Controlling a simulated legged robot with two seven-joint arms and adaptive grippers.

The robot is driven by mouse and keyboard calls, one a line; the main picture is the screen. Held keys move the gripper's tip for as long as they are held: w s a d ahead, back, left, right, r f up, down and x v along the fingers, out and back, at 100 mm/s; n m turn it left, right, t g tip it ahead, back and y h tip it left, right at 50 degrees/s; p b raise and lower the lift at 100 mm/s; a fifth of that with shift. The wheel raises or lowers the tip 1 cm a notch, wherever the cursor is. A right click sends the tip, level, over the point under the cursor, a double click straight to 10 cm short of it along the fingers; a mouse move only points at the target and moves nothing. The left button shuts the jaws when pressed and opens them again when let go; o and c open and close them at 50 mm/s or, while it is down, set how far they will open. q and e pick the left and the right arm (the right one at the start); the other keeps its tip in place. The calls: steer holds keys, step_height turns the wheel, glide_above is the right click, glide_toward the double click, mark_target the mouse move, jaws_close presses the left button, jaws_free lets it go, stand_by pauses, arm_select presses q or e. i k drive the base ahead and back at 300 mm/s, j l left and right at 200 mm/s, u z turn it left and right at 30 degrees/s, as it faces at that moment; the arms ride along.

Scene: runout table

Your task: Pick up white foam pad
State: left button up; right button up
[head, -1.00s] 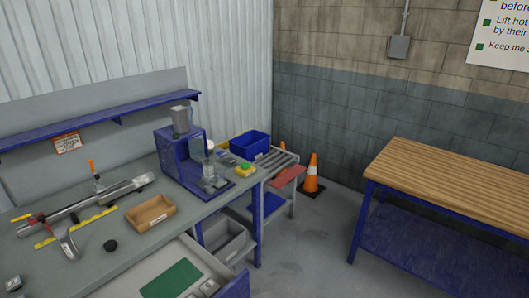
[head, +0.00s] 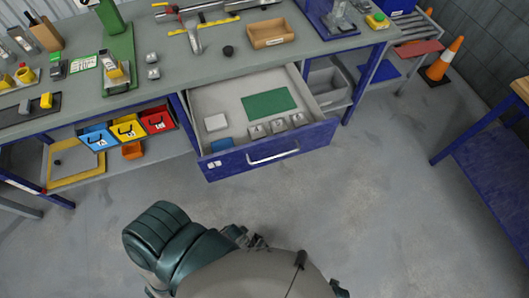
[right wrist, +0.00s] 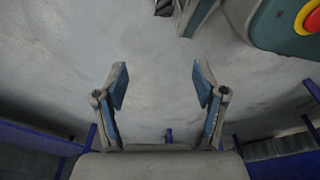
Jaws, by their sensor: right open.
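A small white square pad (head: 215,122), which looks like the foam pad, lies in the open drawer (head: 232,98) of the workbench, at the left of the drawer floor in the head view. A blue item (head: 221,144) lies just in front of it. My right gripper (right wrist: 160,82) shows in the right wrist view, open and empty, with grey floor beyond its fingers. The pad is not in that view. My left gripper is in neither view.
The drawer also holds a green sheet (head: 269,103) and several small grey blocks (head: 277,126). Blue, yellow and red bins (head: 128,130) hang left of the drawer. A wooden tray (head: 270,33) sits on the bench top. The floor (head: 370,200) in front is clear.

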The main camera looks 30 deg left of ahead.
mark_target(215, 123)
steer(key=u, duration=1.6)
steer(key=i+l+z, duration=0.2)
steer(key=l, duration=0.2)
steer(key=i+l+z, duration=0.2)
steer(key=l, duration=0.25)
steer(key=k, duration=0.05)
